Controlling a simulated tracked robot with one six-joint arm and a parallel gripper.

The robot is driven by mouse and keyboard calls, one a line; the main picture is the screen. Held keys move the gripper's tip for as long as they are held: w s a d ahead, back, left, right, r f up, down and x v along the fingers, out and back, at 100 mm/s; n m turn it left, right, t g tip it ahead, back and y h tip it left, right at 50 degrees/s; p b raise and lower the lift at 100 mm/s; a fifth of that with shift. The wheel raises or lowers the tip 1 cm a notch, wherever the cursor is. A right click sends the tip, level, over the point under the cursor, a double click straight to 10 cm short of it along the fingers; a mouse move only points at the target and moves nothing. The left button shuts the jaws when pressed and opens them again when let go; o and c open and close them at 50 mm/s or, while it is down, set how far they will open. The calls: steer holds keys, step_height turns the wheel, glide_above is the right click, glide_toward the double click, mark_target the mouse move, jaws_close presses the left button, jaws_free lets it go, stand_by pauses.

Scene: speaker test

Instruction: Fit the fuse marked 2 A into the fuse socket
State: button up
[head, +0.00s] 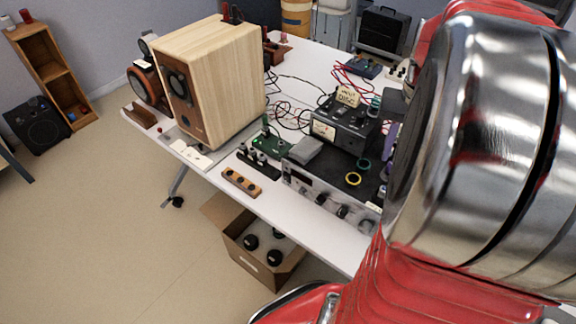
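I cannot make out the fuse marked 2 A or read any such marking at this size. A small wooden block (241,181) with several dark round spots lies at the front edge of the white table. Behind it is a dark strip with upright parts (258,163) and a green circuit board (267,141). I cannot tell which part is the fuse socket. My gripper is not in view. My red and silver arm fills the right side of the head view and hides that end of the table.
A large wooden speaker (228,70) stands on the white table (221,180). Right of the board are a silver-fronted amplifier (318,190) and a black meter box (345,125). Cables lie behind them. An open cardboard box (283,268) stands on the floor below. Floor at left is mostly clear.

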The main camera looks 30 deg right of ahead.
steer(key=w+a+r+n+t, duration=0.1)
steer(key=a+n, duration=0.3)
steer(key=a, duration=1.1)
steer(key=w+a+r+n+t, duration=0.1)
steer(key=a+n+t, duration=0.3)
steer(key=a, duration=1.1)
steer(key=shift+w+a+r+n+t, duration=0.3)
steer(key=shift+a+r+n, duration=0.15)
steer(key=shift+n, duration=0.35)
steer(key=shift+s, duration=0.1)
